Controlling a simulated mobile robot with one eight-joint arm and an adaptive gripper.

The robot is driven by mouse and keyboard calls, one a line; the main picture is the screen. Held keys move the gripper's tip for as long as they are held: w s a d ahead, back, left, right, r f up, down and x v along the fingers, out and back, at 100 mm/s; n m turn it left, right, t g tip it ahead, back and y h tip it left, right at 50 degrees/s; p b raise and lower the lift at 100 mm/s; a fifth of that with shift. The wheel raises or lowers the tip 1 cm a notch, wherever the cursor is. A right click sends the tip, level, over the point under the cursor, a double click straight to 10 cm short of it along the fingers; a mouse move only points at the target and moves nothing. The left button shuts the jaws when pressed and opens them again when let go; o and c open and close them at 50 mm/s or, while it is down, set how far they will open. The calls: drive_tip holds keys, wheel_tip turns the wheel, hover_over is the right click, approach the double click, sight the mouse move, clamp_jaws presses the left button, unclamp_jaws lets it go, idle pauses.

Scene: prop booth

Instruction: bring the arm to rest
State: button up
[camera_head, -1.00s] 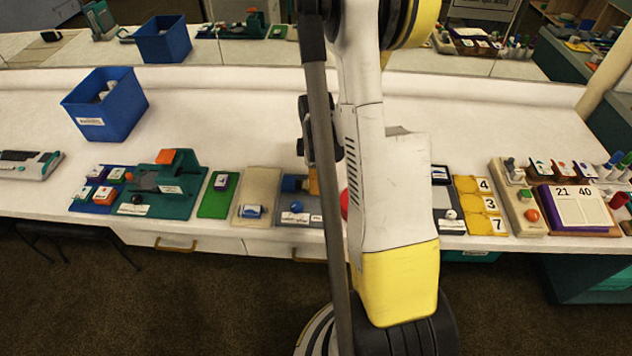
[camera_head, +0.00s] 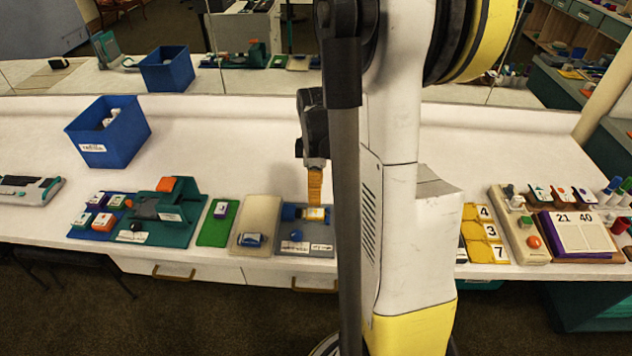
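My arm stands tall and pale in front of the counter, with a yellow band low down and dark joints at the top. My gripper (camera_head: 315,201) hangs from a dark wrist behind my grey column, to the left of the arm's large link. An orange-yellow finger part points down just above a grey tray on the counter. The column and arm hide part of the gripper, so I cannot tell if its fingers are apart or hold anything.
The white counter (camera_head: 230,150) is clear behind the props. A blue bin (camera_head: 100,150) stands at the left. A green device (camera_head: 160,208), a green board (camera_head: 217,230), a beige board (camera_head: 258,222), a grey tray (camera_head: 290,243), yellow number cards (camera_head: 475,243) and a purple-edged board (camera_head: 575,232) line the front edge.

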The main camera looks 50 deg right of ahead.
drive_tip(key=shift+r, duration=1.6)
